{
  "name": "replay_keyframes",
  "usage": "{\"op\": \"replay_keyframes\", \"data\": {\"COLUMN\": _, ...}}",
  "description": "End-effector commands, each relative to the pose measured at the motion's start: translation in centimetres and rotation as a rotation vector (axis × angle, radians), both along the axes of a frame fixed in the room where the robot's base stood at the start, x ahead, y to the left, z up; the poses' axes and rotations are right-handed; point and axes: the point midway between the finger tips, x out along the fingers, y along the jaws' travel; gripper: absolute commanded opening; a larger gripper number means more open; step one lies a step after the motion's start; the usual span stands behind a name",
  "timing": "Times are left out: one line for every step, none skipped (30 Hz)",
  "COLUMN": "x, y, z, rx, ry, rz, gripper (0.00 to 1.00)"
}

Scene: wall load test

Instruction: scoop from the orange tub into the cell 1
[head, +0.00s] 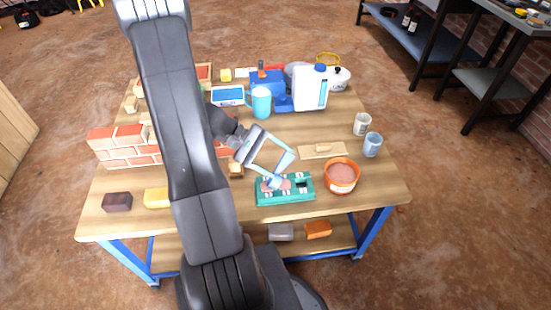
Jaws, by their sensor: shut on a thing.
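The orange tub (341,187) stands at the right front of the table with reddish-brown material inside. The teal tray with cells (297,199) lies to its left at the front edge. Some cells hold pinkish material, and a dark opening shows at its right part. I cannot read which cell is cell 1. My gripper (279,169) is over the left part of the tray, pointing down, left of the tub. It is shut on a small blue scoop (275,182), which is partly hidden and low over the cells. I cannot tell whether it touches the tray or holds material.
A beige board (322,150) lies behind the tub. Two cups (362,124) (373,145) stand at the right. A blue mug (261,103), a white jug (310,88) and a pot (338,78) stand behind. A brick wall (120,148) is at the left, partly hidden by my arm.

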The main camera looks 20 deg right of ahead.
Motion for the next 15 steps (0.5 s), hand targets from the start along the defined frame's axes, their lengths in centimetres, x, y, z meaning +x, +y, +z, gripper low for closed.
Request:
{"op": "replay_keyframes", "data": {"x": 0.0, "y": 0.0, "z": 0.1, "rx": 0.0, "ry": 0.0, "rz": 0.0, "gripper": 0.48}}
{"op": "replay_keyframes", "data": {"x": 0.0, "y": 0.0, "z": 0.2, "rx": 0.0, "ry": 0.0, "rz": 0.0, "gripper": 0.48}}
{"op": "replay_keyframes", "data": {"x": 0.0, "y": 0.0, "z": 0.4, "rx": 0.0, "ry": 0.0, "rz": 0.0, "gripper": 0.48}}
{"op": "replay_keyframes", "data": {"x": 0.0, "y": 0.0, "z": 0.5, "rx": 0.0, "ry": 0.0, "rz": 0.0, "gripper": 0.48}}
{"op": "replay_keyframes", "data": {"x": 0.0, "y": 0.0, "z": 0.7, "rx": 0.0, "ry": 0.0, "rz": 0.0, "gripper": 0.48}}
{"op": "replay_keyframes", "data": {"x": 0.0, "y": 0.0, "z": 1.0, "rx": 0.0, "ry": 0.0, "rz": 0.0, "gripper": 0.48}}
{"op": "replay_keyframes", "data": {"x": 0.0, "y": 0.0, "z": 1.3, "rx": 0.0, "ry": 0.0, "rz": 0.0, "gripper": 0.48}}
{"op": "replay_keyframes", "data": {"x": 0.0, "y": 0.0, "z": 1.5, "rx": 0.0, "ry": 0.0, "rz": 0.0, "gripper": 0.48}}
{"op": "replay_keyframes", "data": {"x": 0.0, "y": 0.0, "z": 1.9, "rx": 0.0, "ry": 0.0, "rz": 0.0, "gripper": 0.48}}
{"op": "replay_keyframes", "data": {"x": 0.0, "y": 0.0, "z": 2.2, "rx": 0.0, "ry": 0.0, "rz": 0.0, "gripper": 0.48}}
{"op": "replay_keyframes", "data": {"x": 0.0, "y": 0.0, "z": 2.4, "rx": -0.001, "ry": -0.001, "rz": 0.0, "gripper": 0.48}}
{"op": "replay_keyframes", "data": {"x": 0.0, "y": 0.0, "z": 2.7, "rx": -0.001, "ry": -0.001, "rz": 0.0, "gripper": 0.48}}
{"op": "replay_keyframes", "data": {"x": 0.0, "y": 0.0, "z": 3.0, "rx": -0.001, "ry": -0.001, "rz": 0.0, "gripper": 0.48}}
{"op": "replay_keyframes", "data": {"x": 0.0, "y": 0.0, "z": 3.2, "rx": -0.001, "ry": -0.001, "rz": 0.0, "gripper": 0.48}}
{"op": "replay_keyframes", "data": {"x": 0.0, "y": 0.0, "z": 3.5, "rx": -0.001, "ry": -0.001, "rz": 0.0, "gripper": 0.48}}
